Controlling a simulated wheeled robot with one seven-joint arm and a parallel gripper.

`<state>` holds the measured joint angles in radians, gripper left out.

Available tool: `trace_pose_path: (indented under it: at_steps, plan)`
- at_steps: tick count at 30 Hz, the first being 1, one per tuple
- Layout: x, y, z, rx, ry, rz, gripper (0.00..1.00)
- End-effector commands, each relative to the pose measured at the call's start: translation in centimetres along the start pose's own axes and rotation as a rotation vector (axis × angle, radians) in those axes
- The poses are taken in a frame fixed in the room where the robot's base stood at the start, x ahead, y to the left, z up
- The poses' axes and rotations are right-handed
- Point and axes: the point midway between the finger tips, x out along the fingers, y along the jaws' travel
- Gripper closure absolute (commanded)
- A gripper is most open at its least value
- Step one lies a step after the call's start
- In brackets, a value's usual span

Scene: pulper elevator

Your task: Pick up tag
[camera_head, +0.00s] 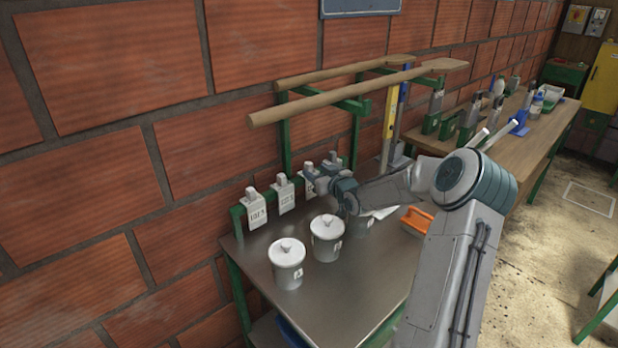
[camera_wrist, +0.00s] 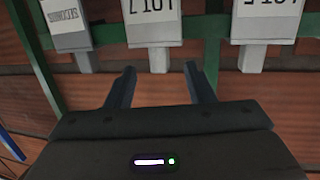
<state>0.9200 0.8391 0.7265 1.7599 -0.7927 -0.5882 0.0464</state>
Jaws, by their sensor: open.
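Several white tags with dark print hang in a row on a green rail against the brick wall. In the wrist view the print is upside down. A tag reading LOT 7 (camera_wrist: 153,22) hangs ahead of the gap between my fingers. The head view shows a left tag (camera_head: 255,212) and a middle tag (camera_head: 285,198) clearly. My gripper (camera_wrist: 160,75) is open and empty, its fingers apart from the tags.
Lidded grey pots, one at the front (camera_head: 287,268) and one behind (camera_head: 327,242), stand on the metal table (camera_head: 335,300) below the rail. An orange item (camera_head: 418,221) lies at its right. Wooden poles (camera_head: 330,98) lie across green brackets above.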

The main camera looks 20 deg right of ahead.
Motion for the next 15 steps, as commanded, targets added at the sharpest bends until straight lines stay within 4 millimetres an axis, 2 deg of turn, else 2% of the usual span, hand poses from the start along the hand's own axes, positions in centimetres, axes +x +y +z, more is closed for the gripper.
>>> trace_pose_path:
  at_steps: [4, 12, 15]
  plan:
    - [1.1, 0.0, 0.0, 0.001, 0.001, -0.001, 0.52]
    - [4.8, -0.1, 0.0, 0.0, 0.0, -0.002, 0.52]
    - [5.4, -0.1, 0.0, 0.0, 0.0, -0.001, 0.52]
